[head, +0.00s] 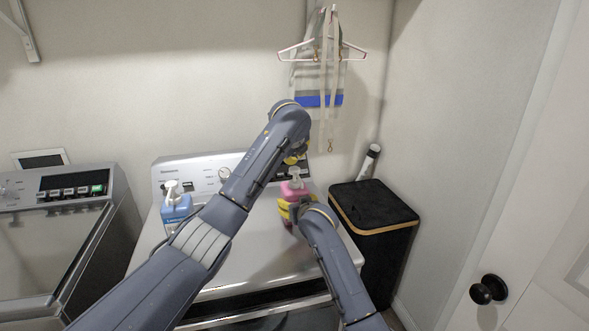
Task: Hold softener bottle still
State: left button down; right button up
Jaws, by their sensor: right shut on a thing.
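The softener bottle, a pink bottle with a pale pump top (294,187), stands on the washer top (262,245) near the control panel. My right gripper (288,209) has yellow fingers shut on its lower body from the front, hiding part of it. My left gripper (296,157) is above and just behind the pump head, its yellow fingers partly hidden by its own wrist. I cannot tell whether its fingers are open or shut, or whether they touch the pump.
A blue pump bottle (176,208) stands at the washer's left rear. A black bin with a wooden rim (374,206) is to the right. Another machine (55,235) stands at the left. Hangers (322,50) hang on the back wall.

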pick_arm(q)
jog(key=shift+f, duration=1.6)
dwell(2.0)
jog(key=shift+r, duration=1.55)
jog(key=shift+r, duration=0.15)
jog(key=shift+r, duration=2.4)
jog(key=shift+r, duration=1.9)
